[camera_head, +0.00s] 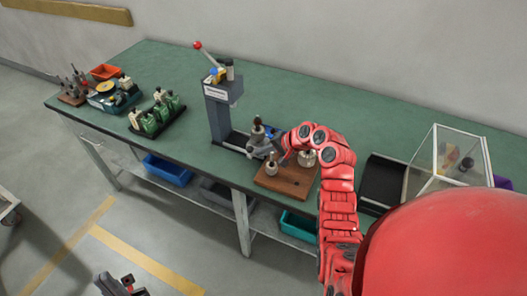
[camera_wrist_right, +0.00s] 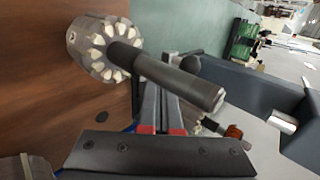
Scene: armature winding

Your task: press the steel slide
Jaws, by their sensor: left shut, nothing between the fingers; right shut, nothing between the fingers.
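A grey bench press (camera_head: 222,115) with a red-knobbed lever stands on the green bench, with a dark metal fixture (camera_head: 258,135) on its base. In the right wrist view a short bright steel cylinder (camera_wrist_right: 283,122) sticks out of a dark grey body; I cannot tell whether it is the steel slide. My right gripper (camera_head: 281,157) is close beside the fixture; contact cannot be judged. Its fingers (camera_wrist_right: 160,90) are shut and empty. My left gripper (camera_head: 122,286) is at the bottom left, away from the bench, shut and empty.
A wooden board (camera_head: 288,181) with upright metal parts lies under my right arm. An armature with a dark shaft (camera_wrist_right: 178,78) stands near the right fingers. Green coil units (camera_head: 155,118) stand left. A clear case (camera_head: 448,165) stands right. The bench's rear is clear.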

